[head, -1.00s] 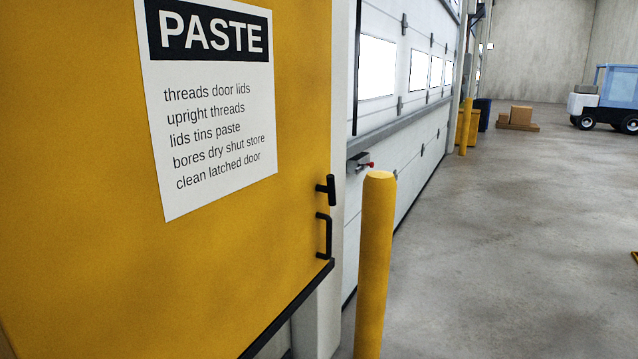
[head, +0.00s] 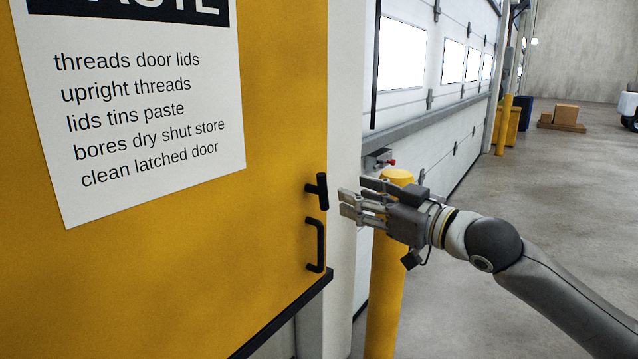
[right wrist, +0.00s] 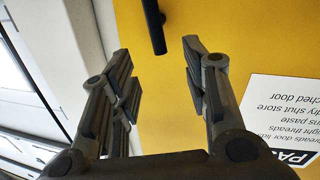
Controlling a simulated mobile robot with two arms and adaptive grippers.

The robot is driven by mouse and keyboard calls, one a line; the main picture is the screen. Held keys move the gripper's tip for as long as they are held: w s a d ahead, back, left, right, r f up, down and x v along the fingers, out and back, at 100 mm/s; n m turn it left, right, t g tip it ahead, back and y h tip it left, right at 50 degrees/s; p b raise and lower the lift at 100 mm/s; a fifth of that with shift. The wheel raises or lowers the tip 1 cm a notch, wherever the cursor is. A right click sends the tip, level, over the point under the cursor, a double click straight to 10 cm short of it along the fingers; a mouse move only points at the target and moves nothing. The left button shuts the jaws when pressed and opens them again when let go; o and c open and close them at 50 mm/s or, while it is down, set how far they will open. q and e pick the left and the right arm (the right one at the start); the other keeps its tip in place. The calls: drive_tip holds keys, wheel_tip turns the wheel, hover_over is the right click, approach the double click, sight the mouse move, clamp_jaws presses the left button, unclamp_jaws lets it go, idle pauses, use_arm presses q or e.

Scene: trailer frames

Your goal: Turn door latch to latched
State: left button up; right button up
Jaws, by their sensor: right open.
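The door latch (head: 322,191) is a small black T-shaped piece at the right edge of the yellow door (head: 275,150). Its bar stands nearly upright, with a short stub to the left. My right gripper (head: 350,203) is open and empty, just right of the latch in the head view and apart from it. In the right wrist view, which shows the door upside down, a black bar that looks like the latch (right wrist: 154,27) lies beyond the open fingertips, between their lines. My left gripper is not in view.
A black pull handle (head: 319,245) sits just below the latch. A white sign (head: 140,130) is on the door. A yellow post (head: 387,300) stands behind my right gripper. A white roller door runs along the right, with open concrete floor beside it.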

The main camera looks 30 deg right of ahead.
sight(325, 184)
drive_tip(key=shift+w+a+r, duration=0.1)
drive_tip(key=shift+w+a, duration=0.15)
drive_tip(key=shift+w, duration=0.95)
drive_tip(key=shift+w+a, duration=0.2)
drive_tip(key=shift+w, duration=0.95)
drive_tip(key=shift+w+a+p, duration=0.15)
drive_tip(key=shift+w+p, duration=0.5)
drive_tip(key=shift+p, duration=0.05)
drive_tip(key=shift+w+a+p, duration=0.1)
drive_tip(key=shift+w+p, duration=0.4)
drive_tip(key=shift+w, duration=0.2)
drive_tip(key=shift+w+p, duration=1.05)
drive_tip(key=shift+p, duration=0.05)
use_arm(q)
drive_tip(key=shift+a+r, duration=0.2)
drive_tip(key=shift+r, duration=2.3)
use_arm(e)
drive_tip(key=shift+w+a, duration=0.25)
drive_tip(key=shift+w, duration=0.15)
